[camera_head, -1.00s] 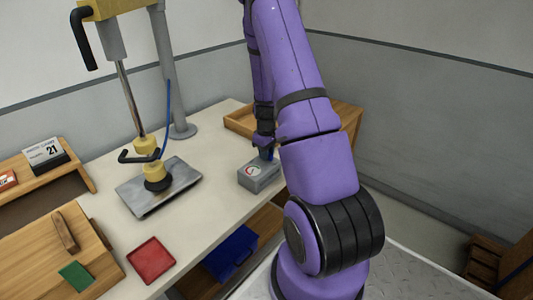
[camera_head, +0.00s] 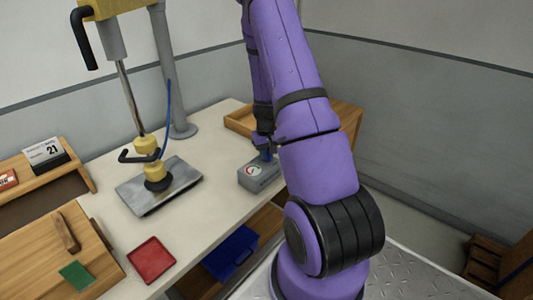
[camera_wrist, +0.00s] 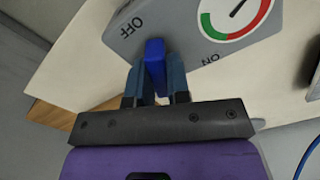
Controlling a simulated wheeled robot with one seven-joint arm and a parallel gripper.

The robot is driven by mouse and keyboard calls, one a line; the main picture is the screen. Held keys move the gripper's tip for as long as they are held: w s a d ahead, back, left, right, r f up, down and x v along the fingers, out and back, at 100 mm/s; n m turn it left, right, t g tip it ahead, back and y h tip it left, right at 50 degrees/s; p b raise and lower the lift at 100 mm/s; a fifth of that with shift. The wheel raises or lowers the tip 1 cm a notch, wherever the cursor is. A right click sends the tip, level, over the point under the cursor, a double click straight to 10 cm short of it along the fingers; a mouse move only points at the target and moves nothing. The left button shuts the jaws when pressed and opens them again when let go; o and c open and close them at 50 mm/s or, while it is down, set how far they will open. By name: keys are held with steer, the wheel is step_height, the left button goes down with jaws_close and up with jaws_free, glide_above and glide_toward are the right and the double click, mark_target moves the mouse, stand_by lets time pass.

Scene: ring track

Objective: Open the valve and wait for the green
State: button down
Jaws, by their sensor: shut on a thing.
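The grey valve box (camera_head: 258,179) stands on the bench beside my arm, with a round dial gauge (camera_head: 254,170) on its top. In the wrist view the gauge (camera_wrist: 236,14) has a green and a red arc and a dark needle, which points up and right; its tip is close to the top edge of the picture. The box (camera_wrist: 125,45) is marked OFF and ON. My gripper (camera_wrist: 155,72) is shut on the blue valve handle (camera_wrist: 155,52), which lies between the two marks. In the head view my gripper (camera_head: 266,152) is at the box, partly hidden by my arm.
A red tray (camera_head: 151,260) lies near the front edge, and a wooden tray (camera_head: 240,122) lies behind the box. The bench between plate and box is clear.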

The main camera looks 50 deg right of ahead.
steer(key=m, duration=0.6)
steer(key=shift+w+a, duration=0.1)
steer(key=m, duration=0.6)
steer(key=shift+w+m, duration=0.1)
steer(key=shift+m, duration=0.2)
stand_by(0.3)
steer(key=c, duration=1.1)
jaws_free()
steer(key=shift+r, duration=0.1)
step_height(320, 180, up, 11)
steer(key=shift+f, duration=0.2)
